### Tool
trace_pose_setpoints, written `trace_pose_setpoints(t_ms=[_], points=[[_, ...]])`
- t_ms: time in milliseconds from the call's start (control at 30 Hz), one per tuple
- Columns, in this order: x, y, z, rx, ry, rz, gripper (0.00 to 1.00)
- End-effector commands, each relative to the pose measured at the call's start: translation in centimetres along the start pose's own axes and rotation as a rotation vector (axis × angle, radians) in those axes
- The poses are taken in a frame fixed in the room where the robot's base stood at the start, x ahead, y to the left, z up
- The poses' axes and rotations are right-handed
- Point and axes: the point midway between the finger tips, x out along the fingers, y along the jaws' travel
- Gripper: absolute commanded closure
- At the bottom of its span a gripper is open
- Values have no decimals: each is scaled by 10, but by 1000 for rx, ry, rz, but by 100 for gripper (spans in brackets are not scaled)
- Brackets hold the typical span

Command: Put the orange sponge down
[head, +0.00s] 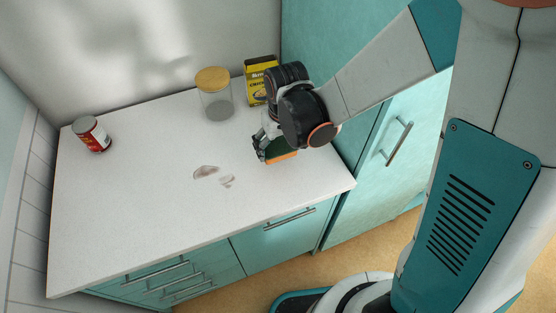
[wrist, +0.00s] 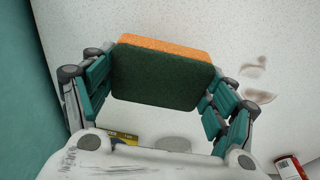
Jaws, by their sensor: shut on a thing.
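The orange sponge (wrist: 160,72) has a dark green scouring side, and it sits between the fingers of my gripper (wrist: 158,85) in the wrist view. My gripper is shut on it, with a finger at each of its short ends. In the head view the sponge (head: 283,156) shows under my gripper (head: 272,150), near the right end of the white counter (head: 130,215). My wrist hides part of it. The sponge is low over the counter; I cannot tell whether it touches.
A glass jar with a wooden lid (head: 215,95) and a yellow box (head: 261,80) stand at the back, behind my gripper. A red can (head: 92,134) stands at the far left. Brownish smears (head: 206,172) mark the counter left of the sponge. The front and left of the counter are clear.

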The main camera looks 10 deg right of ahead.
Motion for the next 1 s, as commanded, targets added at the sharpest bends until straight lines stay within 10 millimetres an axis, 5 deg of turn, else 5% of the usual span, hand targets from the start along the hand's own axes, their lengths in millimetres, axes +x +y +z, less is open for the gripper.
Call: trace_pose_setpoints(t_ms=[600, 1000], points=[[60, 0, 8, 0, 0, 0, 44], [62, 0, 9, 0, 0, 0, 44]])
